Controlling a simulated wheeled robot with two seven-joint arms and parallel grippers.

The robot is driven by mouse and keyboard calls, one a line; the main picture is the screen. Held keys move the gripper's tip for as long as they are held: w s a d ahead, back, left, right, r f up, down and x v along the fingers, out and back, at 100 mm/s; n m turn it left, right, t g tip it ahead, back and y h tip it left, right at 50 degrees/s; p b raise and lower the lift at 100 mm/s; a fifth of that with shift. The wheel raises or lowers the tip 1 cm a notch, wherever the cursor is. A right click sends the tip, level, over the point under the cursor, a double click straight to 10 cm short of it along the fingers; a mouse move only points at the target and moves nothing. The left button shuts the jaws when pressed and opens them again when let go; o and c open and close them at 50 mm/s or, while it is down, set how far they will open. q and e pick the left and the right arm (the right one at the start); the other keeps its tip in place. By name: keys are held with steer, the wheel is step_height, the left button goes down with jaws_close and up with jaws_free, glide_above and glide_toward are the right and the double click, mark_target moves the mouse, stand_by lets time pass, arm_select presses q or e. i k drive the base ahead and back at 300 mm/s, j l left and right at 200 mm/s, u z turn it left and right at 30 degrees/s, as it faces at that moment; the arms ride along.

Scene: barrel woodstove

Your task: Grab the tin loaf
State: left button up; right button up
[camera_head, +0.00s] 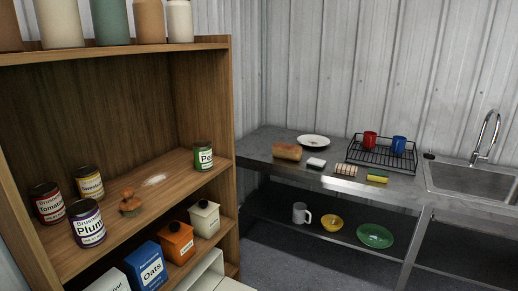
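The tin loaf (287,152), a small golden-brown loaf of bread, lies on the left part of the metal counter (262,146). A white plate is behind it and a small white block is just to its right. Neither of my grippers shows in the head view.
A wooden shelf unit (221,120) with cans and boxes stands at the left, nearer than the counter. The white plate (313,141), white block (316,162), egg carton (346,169), yellow sponge (377,178) and black dish rack (381,153) share the counter. A sink (468,181) is at the right.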

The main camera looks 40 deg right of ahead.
mark_target(282, 151)
steer(key=l+u, duration=0.5)
steer(key=l, duration=2)
